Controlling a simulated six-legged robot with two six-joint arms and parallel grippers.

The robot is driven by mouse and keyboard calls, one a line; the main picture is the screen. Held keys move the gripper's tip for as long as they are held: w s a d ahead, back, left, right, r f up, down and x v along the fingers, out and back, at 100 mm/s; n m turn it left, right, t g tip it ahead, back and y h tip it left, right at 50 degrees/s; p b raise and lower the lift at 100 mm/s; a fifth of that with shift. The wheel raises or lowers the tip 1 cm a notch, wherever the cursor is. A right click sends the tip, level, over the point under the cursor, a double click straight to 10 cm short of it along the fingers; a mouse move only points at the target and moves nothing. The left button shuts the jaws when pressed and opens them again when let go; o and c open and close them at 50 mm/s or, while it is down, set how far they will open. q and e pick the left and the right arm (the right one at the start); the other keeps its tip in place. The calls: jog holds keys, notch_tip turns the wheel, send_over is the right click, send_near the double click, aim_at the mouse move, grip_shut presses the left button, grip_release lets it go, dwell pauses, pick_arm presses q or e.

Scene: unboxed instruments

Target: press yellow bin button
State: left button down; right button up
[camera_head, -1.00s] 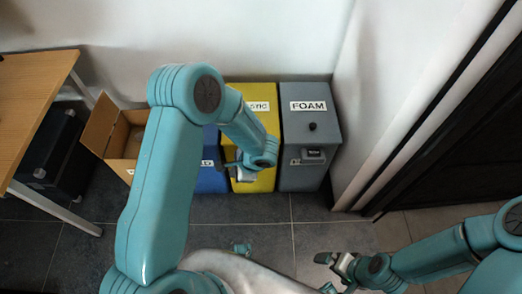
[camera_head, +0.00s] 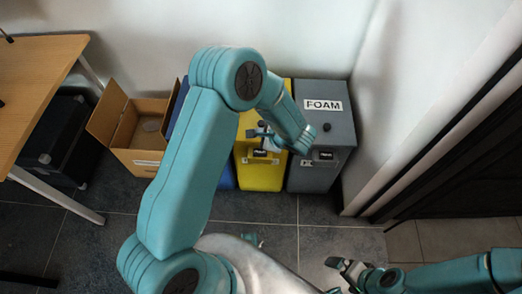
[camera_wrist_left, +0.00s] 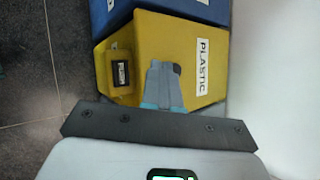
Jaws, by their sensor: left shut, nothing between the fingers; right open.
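The yellow bin (camera_head: 262,177) stands between a blue bin and a grey bin, its sloped lid partly hidden by my left arm. In the left wrist view the yellow bin (camera_wrist_left: 135,52) shows its PLASTIC label (camera_wrist_left: 203,67). A small dark knob (camera_head: 262,123), which looks like its button, shows beside my left gripper (camera_head: 256,134). In the wrist view my left gripper (camera_wrist_left: 164,68) is shut and empty over the yellow lid, with a dark spot at its tip. I cannot tell whether it touches the button. My right gripper (camera_head: 335,268) is open and empty, low at the right.
The grey FOAM bin (camera_head: 323,172) with its own dark knob (camera_head: 326,127) stands to the right near the wall. The blue bin (camera_wrist_left: 162,14) is on the other side. An open cardboard box (camera_head: 140,125) and a wooden table (camera_head: 38,70) are at left. The floor in front is clear.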

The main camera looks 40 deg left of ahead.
pick_arm(q)
jog(key=b, duration=0.5)
send_over(261, 154)
notch_tip(261, 154, down, 8)
jog(key=shift+f, duration=0.4)
dwell(1.5)
jog(key=shift+f+b, duration=0.45)
jog(key=shift+b, duration=0.45)
